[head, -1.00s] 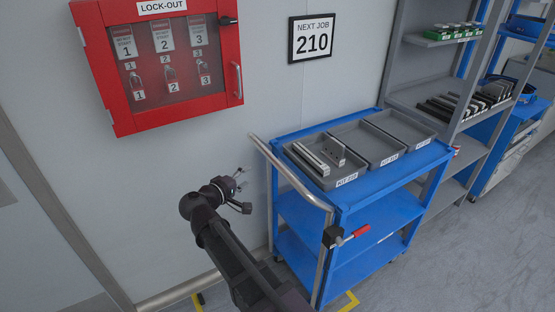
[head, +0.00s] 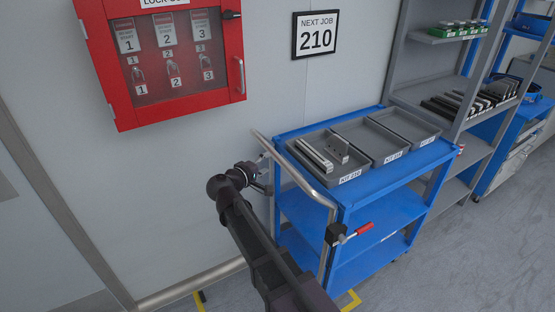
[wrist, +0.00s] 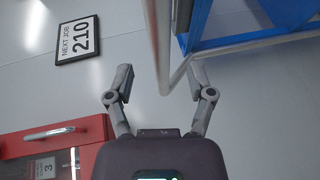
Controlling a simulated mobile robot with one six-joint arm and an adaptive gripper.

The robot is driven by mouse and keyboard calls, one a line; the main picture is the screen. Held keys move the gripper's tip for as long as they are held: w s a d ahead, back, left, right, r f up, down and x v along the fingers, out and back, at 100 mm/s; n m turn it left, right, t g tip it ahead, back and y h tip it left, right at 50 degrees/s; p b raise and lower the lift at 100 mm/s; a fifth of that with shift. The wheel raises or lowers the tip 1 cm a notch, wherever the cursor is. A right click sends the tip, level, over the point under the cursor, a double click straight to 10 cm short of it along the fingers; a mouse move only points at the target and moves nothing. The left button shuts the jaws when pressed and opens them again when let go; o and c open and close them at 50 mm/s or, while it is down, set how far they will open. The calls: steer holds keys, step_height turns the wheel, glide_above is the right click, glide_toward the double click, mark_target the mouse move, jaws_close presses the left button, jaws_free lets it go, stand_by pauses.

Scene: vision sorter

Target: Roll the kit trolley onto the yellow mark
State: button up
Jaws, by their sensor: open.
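The blue kit trolley (head: 388,205) stands by the wall with a steel push handle (head: 290,170) on its left end. A red-tipped lever (head: 356,233) sits on the handle's lower post. Yellow floor mark corners (head: 351,300) show at the trolley's near left foot and by the wall (head: 200,301). My gripper (head: 266,172) is at the handle's left side. In the wrist view the open fingers (wrist: 160,85) have the handle bar (wrist: 158,40) between them, with gaps on both sides. The head view partly hides the fingertips.
Three grey trays (head: 368,142) lie on the trolley top, the left one holding metal parts. A red lock-out cabinet (head: 115,115) and a 210 sign (head: 315,35) are on the wall. A grey shelf (head: 440,60) stands behind the trolley. Floor at right (head: 470,260) is clear.

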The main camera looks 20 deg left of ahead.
mark_target(274, 158)
steer(key=shift+b+x, duration=0.45)
steer(key=shift+x, duration=2.55)
jaws_close()
